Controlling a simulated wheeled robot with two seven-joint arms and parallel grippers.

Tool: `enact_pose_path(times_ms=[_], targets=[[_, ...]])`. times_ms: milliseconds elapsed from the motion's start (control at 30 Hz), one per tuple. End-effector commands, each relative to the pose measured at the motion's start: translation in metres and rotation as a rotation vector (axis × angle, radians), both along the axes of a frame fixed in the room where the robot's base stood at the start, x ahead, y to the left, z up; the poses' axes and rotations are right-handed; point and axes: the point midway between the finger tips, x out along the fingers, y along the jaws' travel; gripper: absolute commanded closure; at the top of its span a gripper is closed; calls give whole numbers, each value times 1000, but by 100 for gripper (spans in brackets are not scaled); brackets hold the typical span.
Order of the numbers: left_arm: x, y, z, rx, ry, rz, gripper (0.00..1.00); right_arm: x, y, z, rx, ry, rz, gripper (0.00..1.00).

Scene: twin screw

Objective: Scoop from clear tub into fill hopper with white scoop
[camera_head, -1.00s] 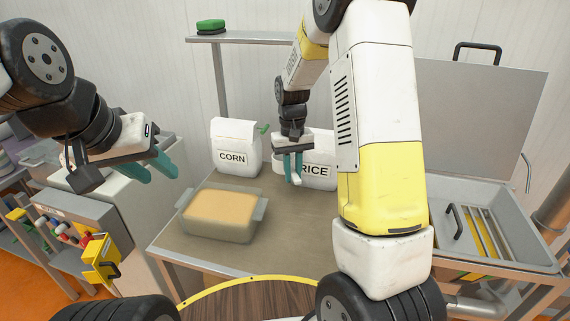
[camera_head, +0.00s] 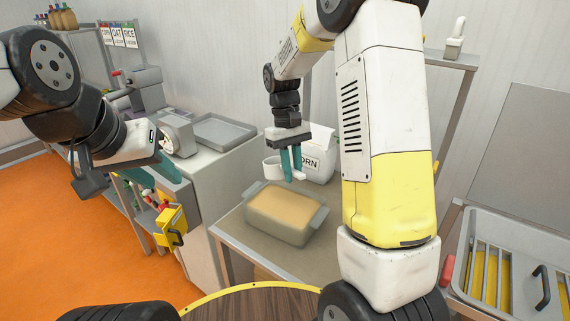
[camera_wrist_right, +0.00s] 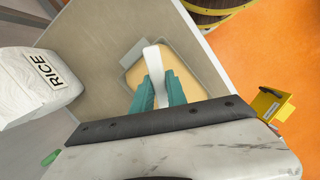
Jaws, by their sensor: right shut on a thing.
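The clear tub (camera_head: 284,236), full of pale tan grain, sits on the steel table in the head view; its rim also shows in the right wrist view (camera_wrist_right: 131,46). My right gripper (camera_head: 292,178) is shut on the white scoop (camera_head: 272,167), seen above the tub's back edge in the head view. In the wrist view the scoop's white handle (camera_wrist_right: 152,60) stands between the teal fingers, with the grain below. I cannot tell whether the scoop holds anything. My left gripper (camera_head: 163,172) is open and empty, at the left, away from the tub.
A grated steel bin (camera_head: 505,232) with its lid raised stands at the right; I cannot tell if it is the fill hopper. The corn bag (camera_head: 318,145) is behind the tub. A rice bag (camera_wrist_right: 35,85) shows in the wrist view. A tray-topped cabinet (camera_head: 215,150) stands left.

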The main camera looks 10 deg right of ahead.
Motion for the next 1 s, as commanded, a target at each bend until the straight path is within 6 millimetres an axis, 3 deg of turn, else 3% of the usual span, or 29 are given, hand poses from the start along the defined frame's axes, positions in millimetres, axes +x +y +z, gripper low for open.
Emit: enact_pose_path(times_ms=[1000], targets=[[0, 0, 0, 0, 0, 0, 64, -1, 0, -85, -1, 2, 0, 100]])
